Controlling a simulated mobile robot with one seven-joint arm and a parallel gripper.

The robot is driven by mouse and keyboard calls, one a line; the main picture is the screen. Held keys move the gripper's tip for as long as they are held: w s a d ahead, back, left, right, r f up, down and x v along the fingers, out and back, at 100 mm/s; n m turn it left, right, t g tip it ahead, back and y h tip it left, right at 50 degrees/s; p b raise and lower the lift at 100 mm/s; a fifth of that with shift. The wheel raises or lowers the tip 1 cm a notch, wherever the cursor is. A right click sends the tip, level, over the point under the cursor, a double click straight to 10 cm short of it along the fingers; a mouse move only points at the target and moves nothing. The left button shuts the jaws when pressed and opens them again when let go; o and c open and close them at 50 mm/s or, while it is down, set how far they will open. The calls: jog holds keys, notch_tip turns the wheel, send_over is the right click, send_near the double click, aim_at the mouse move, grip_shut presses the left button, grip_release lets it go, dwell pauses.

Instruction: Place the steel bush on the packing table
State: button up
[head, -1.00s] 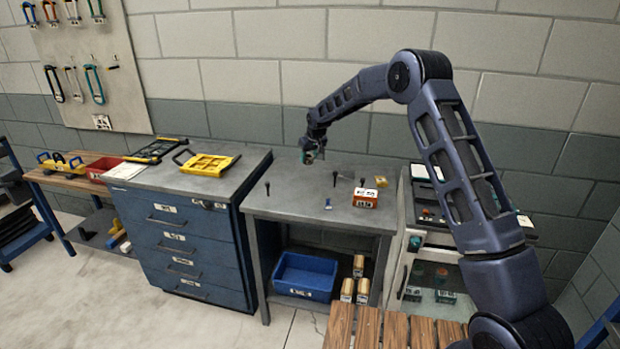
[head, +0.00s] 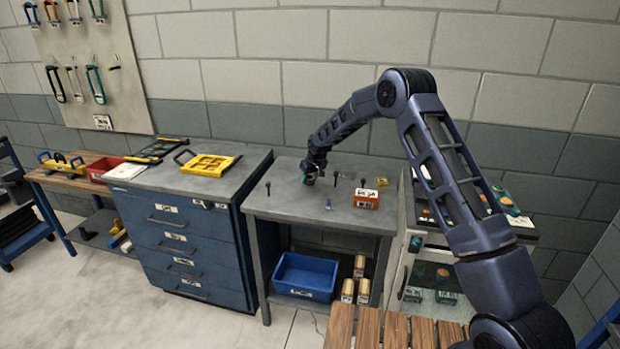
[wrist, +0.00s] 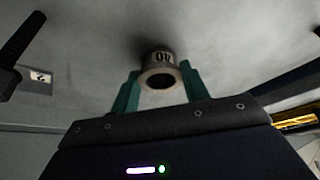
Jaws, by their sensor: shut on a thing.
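The steel bush (wrist: 160,72) is a short grey metal ring with a white numbered label. In the wrist view it sits between the teal fingers of my gripper (wrist: 160,90), which is shut on it. The bush is close to a grey tabletop, with a dark shadow beside it; I cannot tell whether it touches. In the head view my gripper (head: 309,181) is low over the grey metal table (head: 275,206), and the bush is too small to make out there. I cannot tell from any label whether this is the packing table.
Dark upright pegs, one at the left (head: 268,188), a small blue item (head: 329,204) and an orange labelled box (head: 366,199) stand on the table. A blue drawer cabinet (head: 180,245) with a yellow case (head: 210,163) adjoins at left. A blue bin (head: 304,276) sits below.

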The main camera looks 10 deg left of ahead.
jog(key=shift+f, duration=0.1)
jog(key=o, duration=1.1)
jog(key=v, duration=1.2)
jog(key=shift+d, duration=0.1)
